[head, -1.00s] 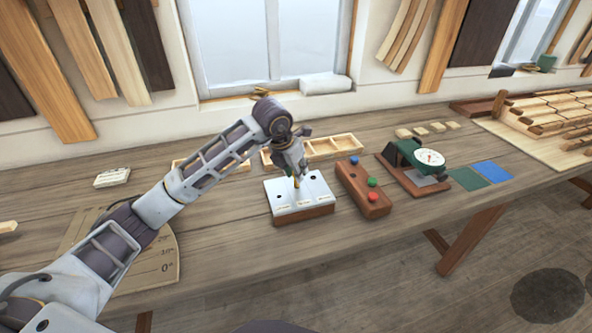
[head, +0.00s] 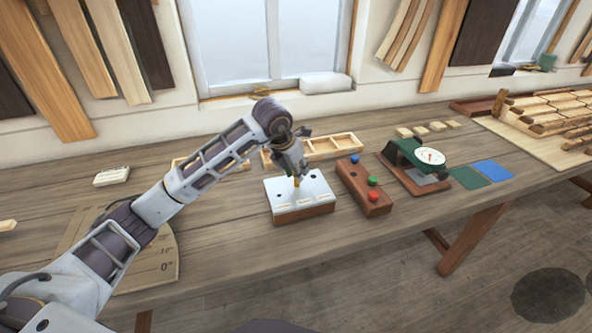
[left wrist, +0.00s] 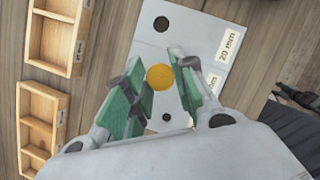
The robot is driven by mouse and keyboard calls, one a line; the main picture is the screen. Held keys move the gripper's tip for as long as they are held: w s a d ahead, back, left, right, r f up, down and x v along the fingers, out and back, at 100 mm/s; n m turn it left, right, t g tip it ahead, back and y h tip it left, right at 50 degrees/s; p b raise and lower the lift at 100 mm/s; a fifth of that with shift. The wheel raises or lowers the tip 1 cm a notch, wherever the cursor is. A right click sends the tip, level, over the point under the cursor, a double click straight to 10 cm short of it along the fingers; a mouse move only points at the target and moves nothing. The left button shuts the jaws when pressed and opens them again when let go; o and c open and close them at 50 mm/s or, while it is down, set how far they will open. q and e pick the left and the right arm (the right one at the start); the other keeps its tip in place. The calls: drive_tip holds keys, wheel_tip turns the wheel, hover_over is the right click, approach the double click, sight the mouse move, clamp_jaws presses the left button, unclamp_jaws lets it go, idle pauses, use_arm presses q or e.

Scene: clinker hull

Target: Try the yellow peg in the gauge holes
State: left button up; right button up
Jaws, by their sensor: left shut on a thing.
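The yellow peg (head: 297,182) is upright under my left gripper (head: 296,174), over the middle of the gauge block (head: 302,208), a white plate on a wooden base. In the left wrist view the round yellow end of the peg (left wrist: 160,77) lies between the green finger pads of my left gripper (left wrist: 160,85), which is shut on it. Dark gauge holes show on either side of the peg, one of them beyond it (left wrist: 161,24). The hole under the peg is hidden, and I cannot tell whether the peg is in it. My right gripper is not in view.
A wooden block with blue, green and red buttons (head: 366,188) stands right of the gauge. A green dial instrument (head: 413,163) is farther right. Wooden compartment trays (head: 335,147) lie behind. The bench front is clear.

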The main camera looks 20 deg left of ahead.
use_arm(q)
drive_tip(key=shift+r+p, duration=0.45)
drive_tip(key=shift+r, duration=0.9)
drive_tip(key=shift+r+p, duration=0.25)
drive_tip(key=shift+p, duration=0.05)
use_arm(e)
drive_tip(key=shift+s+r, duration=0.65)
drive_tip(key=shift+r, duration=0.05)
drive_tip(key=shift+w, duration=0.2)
